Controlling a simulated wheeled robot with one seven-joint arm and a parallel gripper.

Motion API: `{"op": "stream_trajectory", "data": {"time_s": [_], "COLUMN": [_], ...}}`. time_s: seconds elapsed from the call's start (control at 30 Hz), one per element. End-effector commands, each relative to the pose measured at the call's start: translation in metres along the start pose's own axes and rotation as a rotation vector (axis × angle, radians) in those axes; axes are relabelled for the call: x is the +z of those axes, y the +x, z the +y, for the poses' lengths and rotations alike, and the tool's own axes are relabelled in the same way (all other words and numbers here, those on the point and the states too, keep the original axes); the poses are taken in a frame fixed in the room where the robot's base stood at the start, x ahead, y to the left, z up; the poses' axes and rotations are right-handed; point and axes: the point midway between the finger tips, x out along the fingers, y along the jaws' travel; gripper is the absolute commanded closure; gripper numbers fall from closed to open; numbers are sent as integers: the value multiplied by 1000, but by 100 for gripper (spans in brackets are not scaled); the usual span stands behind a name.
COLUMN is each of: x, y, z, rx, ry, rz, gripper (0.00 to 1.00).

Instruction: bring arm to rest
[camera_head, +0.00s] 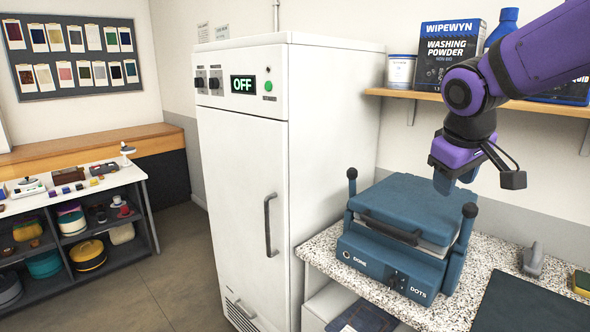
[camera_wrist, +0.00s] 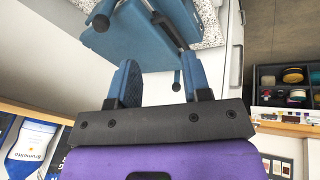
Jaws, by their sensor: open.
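My purple and black arm reaches in from the upper right of the head view. My gripper (camera_head: 456,178) hangs above the back right part of a blue lidded press (camera_head: 410,208), apart from it as far as I can tell. In the wrist view my gripper (camera_wrist: 160,82) shows two blue fingers spread apart with nothing between them. The press is closed, with a dark front handle, and stands on the speckled counter (camera_head: 325,243). It also shows beyond the fingers in the wrist view (camera_wrist: 150,38).
A tall white cabinet (camera_head: 240,170) reading OFF stands left of the counter. A shelf (camera_head: 540,107) behind my arm holds washing powder (camera_head: 447,52), a white tub (camera_head: 401,70) and a blue bottle (camera_head: 503,25). A grey iron-like object (camera_head: 532,262) and dark mat (camera_head: 530,305) lie at right.

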Motion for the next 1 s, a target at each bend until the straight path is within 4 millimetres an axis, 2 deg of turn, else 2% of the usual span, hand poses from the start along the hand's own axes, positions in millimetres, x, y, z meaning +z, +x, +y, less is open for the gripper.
{"op": "stream_trajectory", "data": {"time_s": [0.03, 0.2, 0.5, 0.7, 1.0], "x": [17, 67, 145, 170, 175], "y": [-11, -36, -62, -66, -66], "z": [2, -4, -29, -43, -46], "rx": [-13, -64, -138, -163, -169], "ry": [41, 162, 348, 411, 424], "rz": [14, 47, 112, 138, 141], "gripper": [56, 56, 56, 56, 56]}}
